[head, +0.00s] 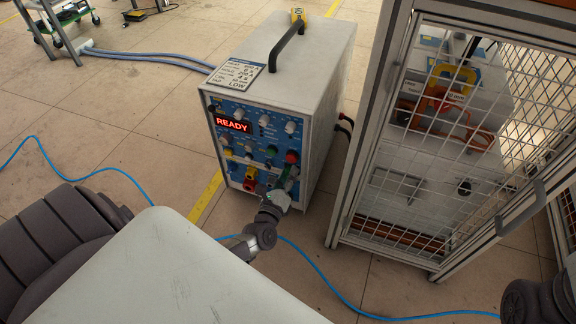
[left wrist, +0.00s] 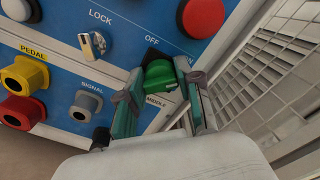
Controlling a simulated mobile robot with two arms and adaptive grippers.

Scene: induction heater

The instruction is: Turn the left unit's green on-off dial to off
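The left unit (head: 310,75) is a pale box with a blue front panel and a lit READY display (head: 233,125). Its green dial (left wrist: 160,76) sits at the panel's lower right, below a red button (left wrist: 203,17). In the left wrist view, an OFF label shows above the dial and a MIDDLE label below it; another label at right is partly hidden. My left gripper (left wrist: 162,90) has one finger on each side of the dial, closed against it. My right gripper is out of view.
A mesh-door cabinet (head: 395,150) stands close on the unit's right. A blue cable (head: 325,277) crosses the floor.

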